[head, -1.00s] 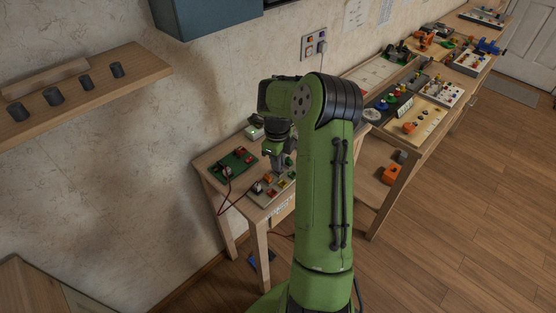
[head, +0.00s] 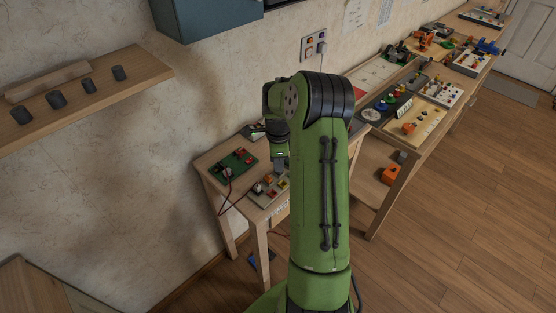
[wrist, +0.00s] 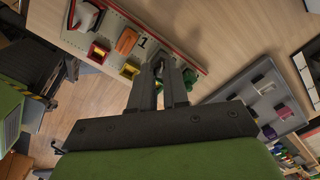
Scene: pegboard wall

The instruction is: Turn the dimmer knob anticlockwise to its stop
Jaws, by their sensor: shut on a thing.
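The control panel (head: 262,199) lies on the small wooden table. In the wrist view the panel (wrist: 111,58) carries an orange part (wrist: 127,40), yellow and red parts and a printed "1". My gripper (wrist: 158,72) points down at the panel's end beside the "1". Its fingers are close together on a small dark thing, which I take to be the dimmer knob (wrist: 158,67). The fingers cover most of it, so its mark and angle cannot be read. In the head view my arm hides the knob and most of the gripper.
A green board (head: 237,164) with red parts and a red cable sits behind the panel. A grey tray (wrist: 262,92) with coloured parts shows at right in the wrist view. A long bench with several boards stands to the right. A shelf (head: 125,80) is at upper left.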

